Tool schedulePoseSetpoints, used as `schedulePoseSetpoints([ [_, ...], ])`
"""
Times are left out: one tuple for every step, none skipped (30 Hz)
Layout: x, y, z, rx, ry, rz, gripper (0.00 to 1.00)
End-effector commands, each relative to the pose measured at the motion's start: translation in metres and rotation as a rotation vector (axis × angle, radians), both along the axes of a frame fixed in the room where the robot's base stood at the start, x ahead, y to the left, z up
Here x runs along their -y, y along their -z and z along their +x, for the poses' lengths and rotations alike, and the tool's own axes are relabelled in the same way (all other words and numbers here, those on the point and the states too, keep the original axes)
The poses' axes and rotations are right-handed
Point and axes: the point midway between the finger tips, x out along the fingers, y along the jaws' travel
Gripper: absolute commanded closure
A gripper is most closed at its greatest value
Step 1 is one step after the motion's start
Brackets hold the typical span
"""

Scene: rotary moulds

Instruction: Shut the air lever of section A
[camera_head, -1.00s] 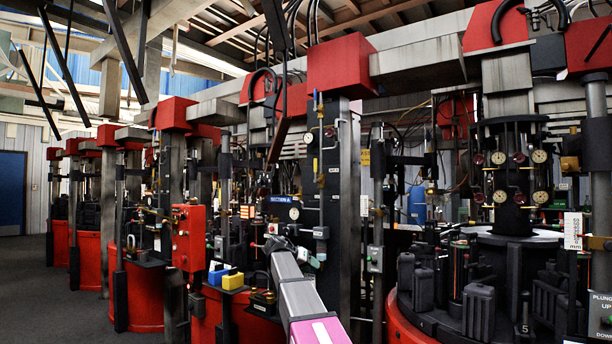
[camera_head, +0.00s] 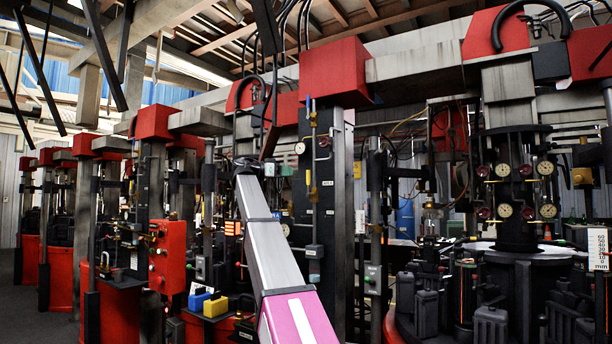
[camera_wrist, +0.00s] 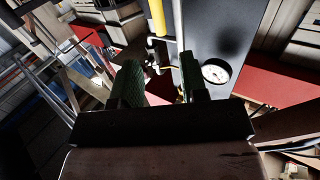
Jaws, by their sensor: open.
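The section A column (camera_head: 318,215) stands right of my raised arm in the head view. Its front carries thin pipes, a round gauge (camera_head: 299,148) and small brass and yellow fittings (camera_head: 313,118). I cannot tell for sure which fitting is the air lever. Beyond the fingertips are a yellow handle-like piece (camera_wrist: 158,17) on a pipe, pipe fittings (camera_wrist: 153,48) and a white gauge (camera_wrist: 215,72). They appear apart from the fingers.
A red control box (camera_head: 167,257) and blue and yellow blocks (camera_head: 215,306) stand left of my arm. Dark moulds (camera_head: 490,325) fill the right. Red beams and hoses hang overhead. Dark floor is free at the far left.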

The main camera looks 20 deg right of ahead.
Motion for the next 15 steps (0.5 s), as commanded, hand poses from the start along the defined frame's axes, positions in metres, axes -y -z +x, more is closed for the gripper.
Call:
schedulePoseSetpoints([
  [0.008, 0.000, 0.000, -0.001, 0.001, 0.001, 0.60],
  [0.012, 0.000, 0.001, -0.001, 0.001, 0.000, 0.60],
  [0.020, 0.000, 0.001, -0.001, 0.002, 0.000, 0.60],
  [0.025, 0.000, 0.002, -0.002, 0.001, 0.000, 0.60],
  [0.030, 0.000, 0.002, -0.002, 0.002, 0.000, 0.60],
  [0.038, 0.001, 0.003, -0.002, 0.002, 0.000, 0.60],
  [0.043, 0.001, 0.003, -0.002, 0.002, 0.001, 0.60],
  [0.049, 0.001, 0.003, -0.002, 0.001, 0.001, 0.60],
  [0.055, 0.001, 0.004, -0.002, 0.000, 0.001, 0.60],
  [0.060, 0.001, 0.005, -0.002, 0.000, 0.001, 0.60],
  [0.065, 0.001, 0.005, -0.002, 0.001, 0.001, 0.60],
  [0.071, 0.001, 0.005, -0.002, 0.001, 0.001, 0.60],
  [0.075, 0.001, 0.006, -0.003, 0.001, 0.001, 0.60],
  [0.079, 0.001, 0.006, -0.003, 0.000, 0.001, 0.60],
  [0.083, 0.001, 0.007, -0.003, -0.001, 0.000, 0.60],
])
